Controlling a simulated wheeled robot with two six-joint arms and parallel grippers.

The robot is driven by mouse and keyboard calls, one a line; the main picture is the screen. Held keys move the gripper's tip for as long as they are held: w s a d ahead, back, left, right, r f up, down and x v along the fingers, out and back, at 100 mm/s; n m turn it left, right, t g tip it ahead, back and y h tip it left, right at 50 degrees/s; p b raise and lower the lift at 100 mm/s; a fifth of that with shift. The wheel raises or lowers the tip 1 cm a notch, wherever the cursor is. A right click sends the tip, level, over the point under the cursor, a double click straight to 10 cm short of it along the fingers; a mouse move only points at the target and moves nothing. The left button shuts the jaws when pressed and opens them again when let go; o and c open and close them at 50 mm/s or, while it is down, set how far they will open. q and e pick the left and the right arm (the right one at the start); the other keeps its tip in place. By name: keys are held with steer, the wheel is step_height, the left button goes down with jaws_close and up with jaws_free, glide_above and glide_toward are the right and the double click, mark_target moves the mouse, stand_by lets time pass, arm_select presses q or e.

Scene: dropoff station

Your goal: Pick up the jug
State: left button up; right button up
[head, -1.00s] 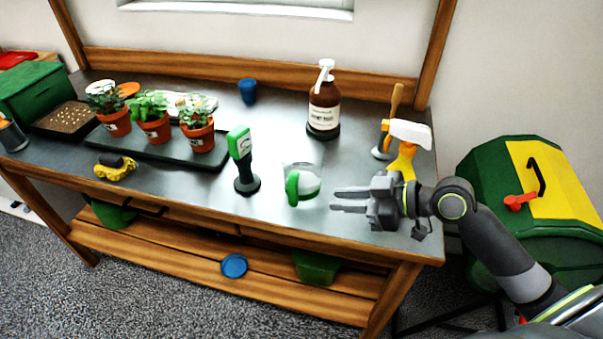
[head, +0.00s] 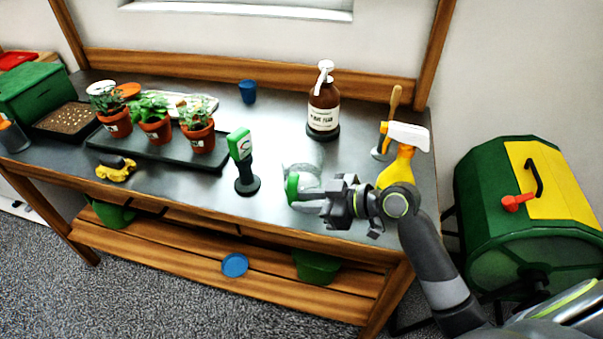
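The jug (head: 303,173) is a clear, see-through vessel with a green handle (head: 292,187), upright on the metal bench top near its front edge. My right gripper (head: 303,201) is at the jug's handle side, coming from the right, its fingers reaching to the handle. The fingers look spread, with a gap between them. They overlap the lower part of the jug, and whether they touch it is hard to tell. My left gripper is not in view.
A green-topped meter (head: 241,160) stands close left of the jug. A yellow and white spray bottle (head: 398,160) is to the right, and a brown pump bottle (head: 323,108) behind. Potted plants (head: 155,128) stand on a tray at left. A green and yellow bin (head: 520,200) is at right.

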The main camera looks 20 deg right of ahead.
mark_target(293, 200)
steer(key=shift+x, duration=1.7)
jaws_close()
steer(key=shift+r, duration=0.1)
